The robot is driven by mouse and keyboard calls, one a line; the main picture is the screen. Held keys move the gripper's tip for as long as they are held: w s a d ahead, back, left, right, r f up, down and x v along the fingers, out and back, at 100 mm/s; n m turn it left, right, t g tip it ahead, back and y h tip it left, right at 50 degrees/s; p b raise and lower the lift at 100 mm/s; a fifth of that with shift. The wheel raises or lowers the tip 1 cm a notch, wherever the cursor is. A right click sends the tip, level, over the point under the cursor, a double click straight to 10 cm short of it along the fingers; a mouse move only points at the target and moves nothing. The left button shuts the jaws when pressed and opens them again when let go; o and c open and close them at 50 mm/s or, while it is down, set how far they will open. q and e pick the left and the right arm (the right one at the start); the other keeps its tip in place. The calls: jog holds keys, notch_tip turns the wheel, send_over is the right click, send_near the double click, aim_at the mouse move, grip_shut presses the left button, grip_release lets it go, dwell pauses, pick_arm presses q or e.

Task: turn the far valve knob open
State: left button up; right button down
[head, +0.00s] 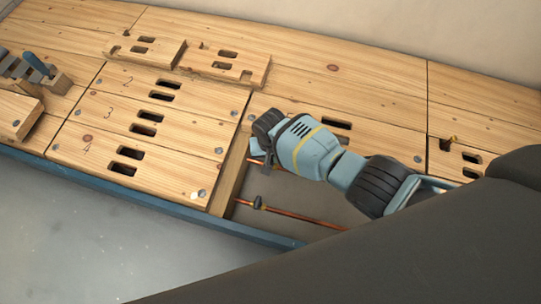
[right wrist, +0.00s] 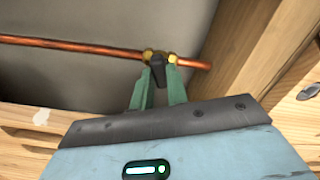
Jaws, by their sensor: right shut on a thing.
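The far valve's dark knob (right wrist: 158,68) sits between brass fittings on a copper pipe (right wrist: 80,44) in the right wrist view. My right gripper (right wrist: 160,82) has its two green fingers on either side of the knob, shut on it. In the head view the right gripper (head: 268,163) reaches down into the floor opening, and its body hides the far valve. The near valve (head: 258,202) shows on the nearer copper pipe (head: 305,217), apart from the gripper. My left gripper is not in view.
Wooden boards with slots (head: 180,90) surround the opening, and a wooden beam (head: 230,180) edges its left side. Loose slotted boards (head: 226,66) lie behind. A blue-handled tool (head: 36,63) stands at far left.

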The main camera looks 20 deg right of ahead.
jog(key=n, duration=0.3)
jog(key=shift+n, duration=0.4)
jog(key=n, duration=0.3)
jog(key=shift+n, duration=0.3)
jog(key=n, duration=0.6)
jog(key=c, duration=1.4)
grip_release()
jog(key=shift+r, duration=0.15)
